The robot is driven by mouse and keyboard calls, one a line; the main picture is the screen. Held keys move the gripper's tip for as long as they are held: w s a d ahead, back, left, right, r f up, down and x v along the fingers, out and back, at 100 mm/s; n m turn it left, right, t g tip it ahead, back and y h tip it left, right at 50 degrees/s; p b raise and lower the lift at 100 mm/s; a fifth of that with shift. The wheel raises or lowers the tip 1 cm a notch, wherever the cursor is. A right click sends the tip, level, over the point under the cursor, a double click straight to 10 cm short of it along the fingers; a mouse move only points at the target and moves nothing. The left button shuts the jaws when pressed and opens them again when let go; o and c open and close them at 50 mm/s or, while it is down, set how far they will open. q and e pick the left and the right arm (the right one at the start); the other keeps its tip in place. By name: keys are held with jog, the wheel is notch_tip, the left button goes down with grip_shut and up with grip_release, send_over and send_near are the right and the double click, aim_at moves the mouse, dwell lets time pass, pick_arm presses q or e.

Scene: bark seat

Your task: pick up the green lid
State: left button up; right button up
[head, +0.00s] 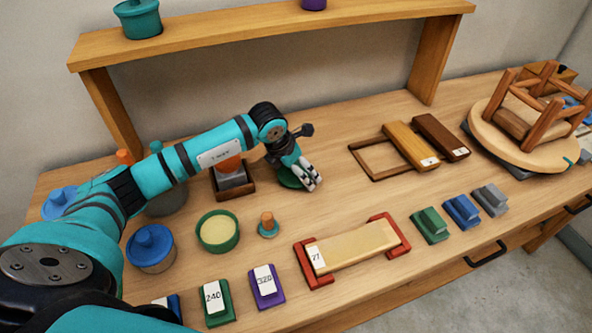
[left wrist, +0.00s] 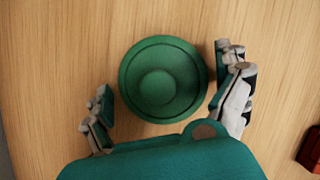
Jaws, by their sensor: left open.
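The green lid (left wrist: 163,79) lies on the wooden table, round with a raised knob in its middle. In the head view the lid (head: 289,180) shows only in part, behind my left gripper (head: 311,181). In the left wrist view my left gripper (left wrist: 168,100) is open, with one finger on each side of the lid. The right finger is close beside the rim; the left finger is a little lower and apart from it. I cannot tell how high the fingers are above the table. My right gripper is not in view.
A wooden frame (head: 373,160) lies to the right. A shelf (head: 270,27) spans above the back.

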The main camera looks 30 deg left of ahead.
pick_arm(q)
jog(key=c, duration=0.8)
